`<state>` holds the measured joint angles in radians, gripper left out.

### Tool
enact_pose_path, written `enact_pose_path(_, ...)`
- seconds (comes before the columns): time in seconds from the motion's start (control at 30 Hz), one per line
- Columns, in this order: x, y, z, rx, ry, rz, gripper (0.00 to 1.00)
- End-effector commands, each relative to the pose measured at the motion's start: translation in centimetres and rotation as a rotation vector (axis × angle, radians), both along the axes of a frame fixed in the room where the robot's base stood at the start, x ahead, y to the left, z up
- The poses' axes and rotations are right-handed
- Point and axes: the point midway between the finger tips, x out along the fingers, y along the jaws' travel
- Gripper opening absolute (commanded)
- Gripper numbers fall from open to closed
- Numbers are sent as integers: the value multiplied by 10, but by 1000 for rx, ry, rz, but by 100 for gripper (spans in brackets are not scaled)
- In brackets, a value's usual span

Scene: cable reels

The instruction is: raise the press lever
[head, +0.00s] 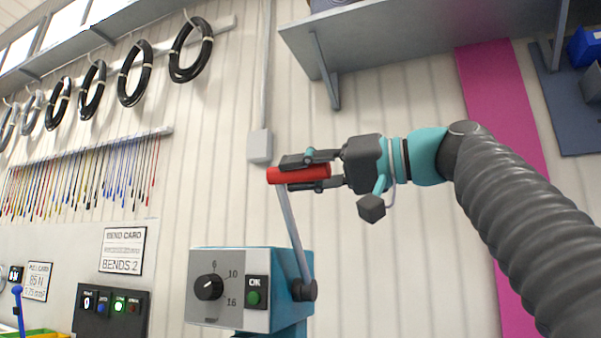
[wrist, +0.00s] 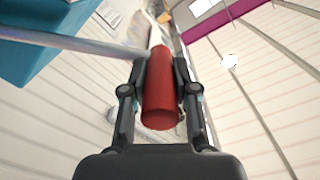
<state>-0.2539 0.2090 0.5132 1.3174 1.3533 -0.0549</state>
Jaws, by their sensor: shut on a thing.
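The press lever is a grey rod (head: 293,230) with a red grip (head: 273,175) at its top end. It rises from a dark pivot on the right side of the blue and grey press (head: 234,312) and leans slightly left. My gripper (head: 307,172) is shut on the red grip, with one finger above and one below it in the head view. In the wrist view the red grip (wrist: 160,100) sits between both fingers (wrist: 158,82), and the rod (wrist: 70,40) runs off to the upper left. Part of the grip is hidden by the fingers.
The press front has a dial (head: 209,287) and a green OK button (head: 254,297). A grey shelf (head: 420,45) hangs above my arm. Black cable coils (head: 135,75) hang on the left wall.

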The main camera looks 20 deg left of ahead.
Motion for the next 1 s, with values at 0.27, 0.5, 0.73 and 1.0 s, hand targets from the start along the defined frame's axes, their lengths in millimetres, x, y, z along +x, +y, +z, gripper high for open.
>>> enact_pose_path(0.27,1,0,-1,-1,1,-1,53)
enact_pose_path(0.5,0,0,0,0,0,0,53)
enact_pose_path(0.73,0,-11,0,0,-1,-2,53)
enact_pose_path(1.0,-2,-52,0,0,0,-6,53)
